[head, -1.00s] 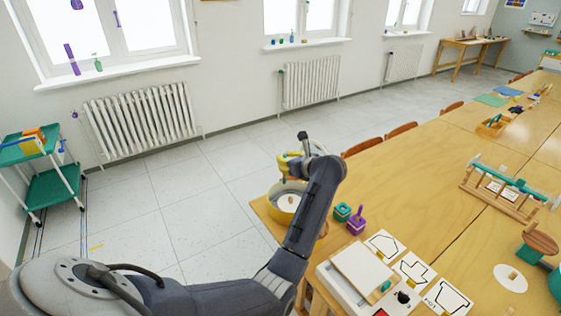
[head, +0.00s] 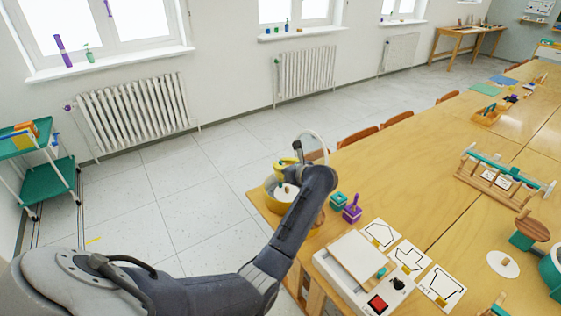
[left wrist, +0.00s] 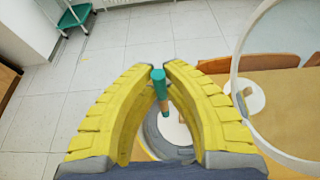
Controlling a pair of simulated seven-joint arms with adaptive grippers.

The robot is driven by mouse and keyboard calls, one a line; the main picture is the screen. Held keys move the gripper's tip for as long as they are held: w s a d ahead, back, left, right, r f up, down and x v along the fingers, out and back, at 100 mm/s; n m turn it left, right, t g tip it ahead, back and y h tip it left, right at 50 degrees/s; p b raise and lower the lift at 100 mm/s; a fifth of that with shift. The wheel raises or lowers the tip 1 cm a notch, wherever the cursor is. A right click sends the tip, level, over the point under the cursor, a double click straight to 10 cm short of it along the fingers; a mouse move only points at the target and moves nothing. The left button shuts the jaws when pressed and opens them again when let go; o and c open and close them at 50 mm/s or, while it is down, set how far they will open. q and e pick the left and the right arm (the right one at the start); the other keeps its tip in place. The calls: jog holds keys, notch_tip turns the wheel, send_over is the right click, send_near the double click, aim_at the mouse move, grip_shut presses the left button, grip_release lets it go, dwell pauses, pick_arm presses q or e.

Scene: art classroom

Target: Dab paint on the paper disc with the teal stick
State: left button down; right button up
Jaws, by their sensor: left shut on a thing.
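The teal stick (left wrist: 158,78) is held in my left gripper (left wrist: 158,70), shut on it between the yellow fingers. Its lower part looks brown in the left wrist view. A white paper disc (left wrist: 176,128) lies below the stick inside a round grey-walled bowl. In the head view my left gripper (head: 286,164) is over the yellow bowl (head: 270,195) at the table's near left corner. The disc (head: 291,189) with a wooden knob shows partly there. I cannot tell whether the stick's tip touches the disc. My right gripper is out of view.
A pale ring (left wrist: 240,75) stands close beside the bowl. A purple block with a peg (head: 352,212), a teal block (head: 338,201), shape cards (head: 410,258) and a white box with a red button (head: 350,262) lie to the right. Another white disc (head: 503,264) lies farther right.

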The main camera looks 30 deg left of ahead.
pick_arm(q)
jog(key=shift+f, duration=1.8)
jog(key=shift+f, duration=0.55)
jog(key=shift+r, duration=0.1)
jog(key=shift+r, duration=4.9)
